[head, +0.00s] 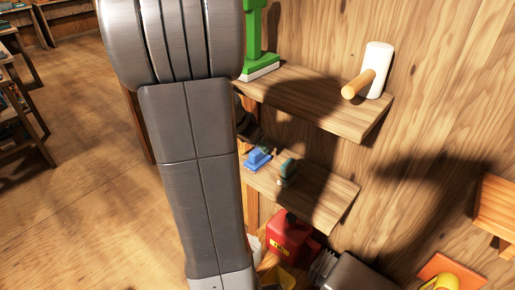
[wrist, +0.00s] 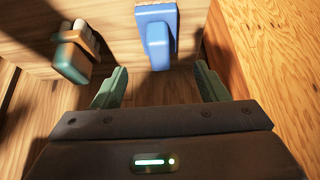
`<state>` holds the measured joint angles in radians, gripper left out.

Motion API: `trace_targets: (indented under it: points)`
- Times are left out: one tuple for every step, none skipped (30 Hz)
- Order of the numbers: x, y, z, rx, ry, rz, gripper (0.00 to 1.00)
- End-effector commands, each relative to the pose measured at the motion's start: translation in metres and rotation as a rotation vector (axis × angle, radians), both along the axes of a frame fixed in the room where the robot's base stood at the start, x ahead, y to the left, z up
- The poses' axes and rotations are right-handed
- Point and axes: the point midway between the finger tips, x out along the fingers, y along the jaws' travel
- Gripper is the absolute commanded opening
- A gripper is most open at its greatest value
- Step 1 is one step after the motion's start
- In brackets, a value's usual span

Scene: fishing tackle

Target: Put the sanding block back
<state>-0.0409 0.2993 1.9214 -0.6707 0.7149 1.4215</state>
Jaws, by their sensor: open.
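A blue block-shaped tool (head: 257,158) sits near the left end of the lower wooden shelf. It also shows in the wrist view (wrist: 157,35), just past my fingertips and roughly in line with the gap between them. A dark teal block (head: 287,171) stands to its right on the same shelf; the wrist view shows it at the left (wrist: 71,62), beside a wooden piece. I cannot tell for sure which of the two is the sanding block. My gripper (wrist: 161,76) is open, with nothing between its fingers. In the head view my arm hides part of the shelf.
The lower shelf (head: 327,197) has bare room on its right. An upper shelf (head: 310,100) above it holds a white-headed mallet (head: 376,72) and a green tool (head: 256,35). A red container (head: 288,237) stands below. A wooden wall (wrist: 262,45) is close on the right in the wrist view.

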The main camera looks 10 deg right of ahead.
Motion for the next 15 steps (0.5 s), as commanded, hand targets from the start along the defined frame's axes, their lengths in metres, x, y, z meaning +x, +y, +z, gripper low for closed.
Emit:
trace_targets:
  points:
    - [-0.002, 0.005, 0.01, 0.0, -0.005, 0.003, 0.67]
    - [-0.004, 0.007, 0.014, 0.0, -0.005, 0.003, 0.67]
    - [-0.006, 0.009, 0.02, 0.0, -0.004, 0.003, 0.67]
    - [-0.008, 0.011, 0.023, 0.0, -0.004, 0.003, 0.67]
    - [-0.009, 0.013, 0.027, 0.0, -0.003, 0.002, 0.67]
    - [-0.01, 0.014, 0.031, 0.0, -0.003, 0.002, 0.67]
    - [-0.011, 0.016, 0.034, 0.001, -0.003, 0.002, 0.67]
    - [-0.012, 0.017, 0.036, 0.0, -0.002, 0.001, 0.67]
    - [-0.013, 0.018, 0.038, -0.001, -0.001, 0.001, 0.67]
    - [-0.014, 0.019, 0.04, 0.0, -0.002, 0.002, 0.67]
    - [-0.014, 0.019, 0.041, 0.0, -0.002, 0.002, 0.67]
    - [-0.015, 0.02, 0.042, -0.001, -0.001, 0.002, 0.67]
    - [-0.015, 0.02, 0.043, 0.0, 0.0, 0.002, 0.67]
    - [-0.015, 0.02, 0.043, -0.001, 0.001, 0.002, 0.67]
    - [-0.015, 0.02, 0.043, -0.001, 0.001, 0.002, 0.67]
